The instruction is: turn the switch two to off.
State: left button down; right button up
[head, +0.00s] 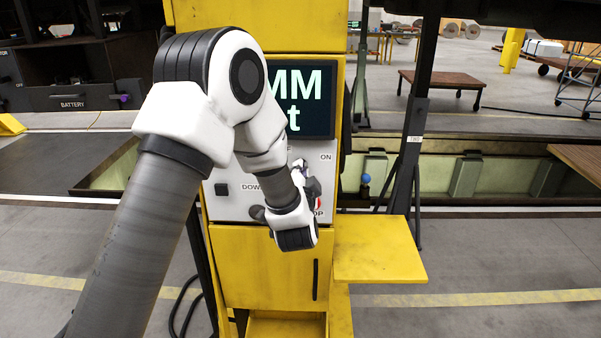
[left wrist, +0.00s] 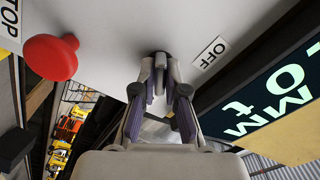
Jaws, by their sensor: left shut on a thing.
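My left gripper (head: 303,174) is at the grey panel (head: 232,207) of the yellow control stand, and my arm and wrist cover much of it. In the left wrist view my left gripper (left wrist: 160,92) is shut on a small grey switch lever (left wrist: 160,62) with a dark base on the panel. An OFF label (left wrist: 210,54) is on the panel to the right of that switch in this view. In the head view an ON label (head: 326,157) shows right of the gripper. Which way the switch points is hard to tell. My right gripper is in neither view.
A red mushroom stop button (left wrist: 50,58) sticks out near the switch, beside a STOP label. A screen (head: 306,98) is above the panel. A yellow side shelf (head: 378,250) juts out lower right.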

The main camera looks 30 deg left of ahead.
pick_arm(q)
jog(key=shift+s+f+n+b, duration=0.1)
jog(key=shift+f+n+b, duration=0.05)
jog(key=shift+n+b, duration=2.35)
jog(key=shift+s+f+n+b, duration=0.15)
jog(key=shift+n+b, duration=1.55)
jog(key=shift+n, duration=1.5)
jog(key=shift+w, duration=0.1)
jog(key=shift+r, duration=0.1)
jog(key=c, duration=1.2)
grip_release()
jog(key=shift+d+r, duration=0.1)
jog(key=v, duration=1.2)
